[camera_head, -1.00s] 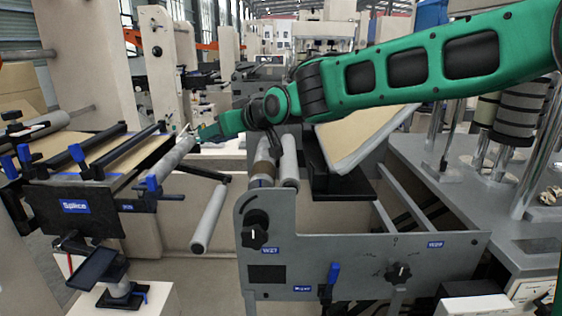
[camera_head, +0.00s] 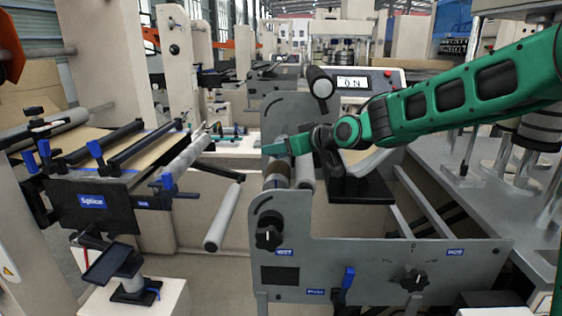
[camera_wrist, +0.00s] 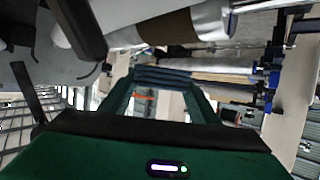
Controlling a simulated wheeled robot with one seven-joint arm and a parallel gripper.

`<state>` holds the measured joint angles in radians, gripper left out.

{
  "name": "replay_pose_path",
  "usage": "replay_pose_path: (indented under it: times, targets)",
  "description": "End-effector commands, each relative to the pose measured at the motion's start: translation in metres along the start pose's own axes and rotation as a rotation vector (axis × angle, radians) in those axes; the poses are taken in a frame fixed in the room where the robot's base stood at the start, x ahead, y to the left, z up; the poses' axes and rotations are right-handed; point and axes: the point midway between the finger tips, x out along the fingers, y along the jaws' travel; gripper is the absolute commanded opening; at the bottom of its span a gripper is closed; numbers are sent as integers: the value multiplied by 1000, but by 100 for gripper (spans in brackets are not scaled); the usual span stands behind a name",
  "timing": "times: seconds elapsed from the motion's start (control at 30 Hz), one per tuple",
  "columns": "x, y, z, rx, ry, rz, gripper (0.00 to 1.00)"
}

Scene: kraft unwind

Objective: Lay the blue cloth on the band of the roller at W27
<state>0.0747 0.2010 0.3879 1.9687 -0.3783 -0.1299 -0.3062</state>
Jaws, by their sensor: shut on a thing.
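The roller at W27 (camera_head: 305,171) stands behind the grey side plate with the W27 label. Its brown band (camera_head: 277,177) shows just below my gripper (camera_head: 268,149). In the wrist view the brown band (camera_wrist: 168,28) lies at the top, on a pale roller (camera_wrist: 212,20). My gripper also shows there (camera_wrist: 165,76), its green fingers shut on the folded dark blue cloth (camera_wrist: 160,76). The cloth looks apart from the band. In the head view the cloth cannot be made out.
The grey side plate (camera_head: 350,252) carries black knobs and a blue-handled lever. A display box (camera_head: 355,82) stands behind my arm. The splice table (camera_head: 90,200) with several bars and blue clamps is at left. A free pale roller (camera_head: 222,217) hangs between.

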Motion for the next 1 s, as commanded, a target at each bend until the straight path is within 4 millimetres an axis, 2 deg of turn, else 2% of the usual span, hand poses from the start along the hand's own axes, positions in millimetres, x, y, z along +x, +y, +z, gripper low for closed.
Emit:
replay_pose_path:
  times: [0.3, 0.53, 0.57, 0.6, 1.0]
  targets:
    - [14, 0, 34, 1, -3, -2, 34]
    - [15, 0, 37, -1, -2, -1, 34]
    - [15, 0, 37, 0, -2, -1, 63]
    - [15, 0, 37, 0, -2, -1, 72]
    - [11, -1, 36, -1, -1, 0, 74]
